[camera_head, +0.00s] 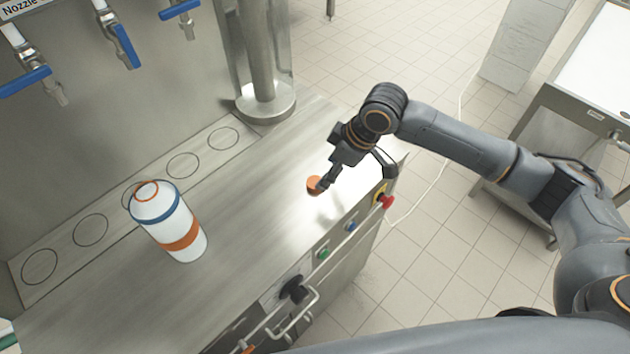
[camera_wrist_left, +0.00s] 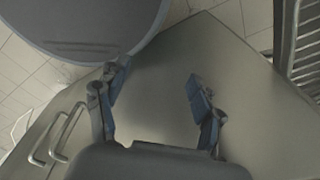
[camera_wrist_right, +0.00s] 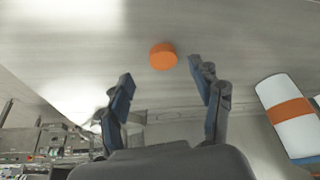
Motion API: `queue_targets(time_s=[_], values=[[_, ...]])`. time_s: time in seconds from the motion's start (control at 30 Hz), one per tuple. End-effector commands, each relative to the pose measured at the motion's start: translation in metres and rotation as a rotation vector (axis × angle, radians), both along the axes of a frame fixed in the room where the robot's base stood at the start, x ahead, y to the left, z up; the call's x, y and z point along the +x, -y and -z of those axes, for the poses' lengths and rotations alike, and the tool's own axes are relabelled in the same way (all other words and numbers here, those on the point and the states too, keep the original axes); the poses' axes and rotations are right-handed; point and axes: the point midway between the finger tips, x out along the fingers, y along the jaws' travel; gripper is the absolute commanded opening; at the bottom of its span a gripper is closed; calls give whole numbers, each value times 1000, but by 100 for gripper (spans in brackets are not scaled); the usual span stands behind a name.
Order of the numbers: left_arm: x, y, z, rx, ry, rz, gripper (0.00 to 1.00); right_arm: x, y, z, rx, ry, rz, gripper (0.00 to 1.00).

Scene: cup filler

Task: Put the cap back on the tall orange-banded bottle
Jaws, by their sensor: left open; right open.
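The tall white bottle (camera_head: 178,232) with an orange band and a blue ring near its top stands upright on the steel counter in the head view. A small orange ring shows on its top. It also shows at the right edge of the right wrist view (camera_wrist_right: 289,128). The orange cap (camera_head: 313,186) is on the counter to the bottle's right, and shows in the right wrist view (camera_wrist_right: 163,56) between and just beyond the fingertips. My right gripper (camera_wrist_right: 160,70) is open around or just short of it; contact cannot be told. My left gripper (camera_wrist_left: 157,75) is open and empty.
Blue-handled taps (camera_head: 120,45) hang over a strip with marked circles (camera_head: 90,230) at the back. A steel column (camera_head: 265,100) stands behind. Buttons, including a red one (camera_head: 387,202), line the front edge. The counter between bottle and cap is clear.

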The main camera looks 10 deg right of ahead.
Motion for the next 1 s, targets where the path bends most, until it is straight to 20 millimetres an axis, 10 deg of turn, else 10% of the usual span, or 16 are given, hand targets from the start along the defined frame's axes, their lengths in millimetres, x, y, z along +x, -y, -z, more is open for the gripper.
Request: queue_targets(time_s=[0.8,1.0], values=[[0,0,-23,0,-1,0,67,11,-22,46,-1,0,0,65],[0,0,-23,0,-1,0,67,11,-22,46,-1,1,0,32]])
